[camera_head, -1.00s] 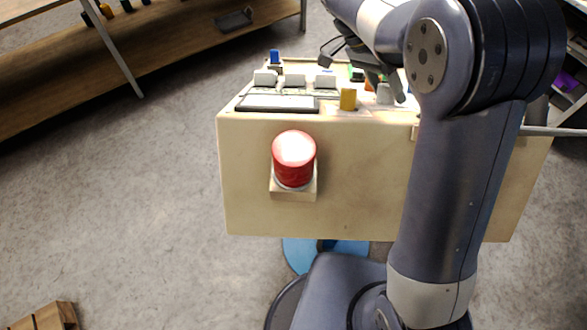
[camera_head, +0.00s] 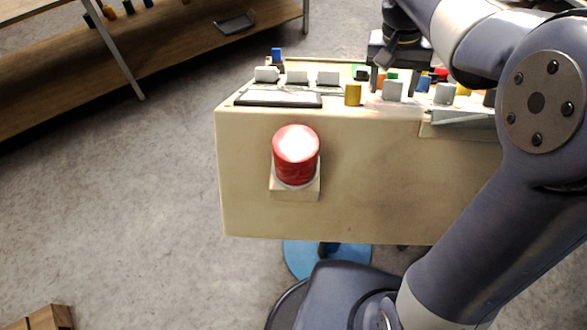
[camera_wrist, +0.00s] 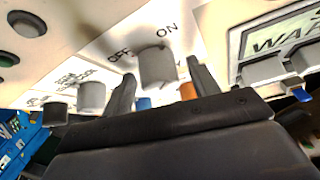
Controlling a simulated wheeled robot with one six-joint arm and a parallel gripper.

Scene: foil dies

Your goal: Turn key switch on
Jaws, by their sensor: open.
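A grey knob (camera_wrist: 157,66) with OFF and ON printed beside it shows in the wrist view on the pale panel; it appears to be the key switch. My gripper (camera_wrist: 160,74) is open, its two dark fingers on either side of this knob, with no clear contact seen. The knob points between the OFF and ON marks in the picture, but its exact setting cannot be told. In the head view my gripper (camera_head: 398,52) is over the back of the console, its fingertips partly hidden. Which of the grey knobs there (camera_head: 393,90) is the same one is unclear.
The pale console box (camera_head: 240,170) carries a large red button (camera_head: 296,155) on its front. A yellow knob (camera_head: 353,94), more grey knobs (camera_head: 445,93) and several coloured parts crowd its top. In the wrist view, another grey knob (camera_wrist: 92,97) stands left of the fingers.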

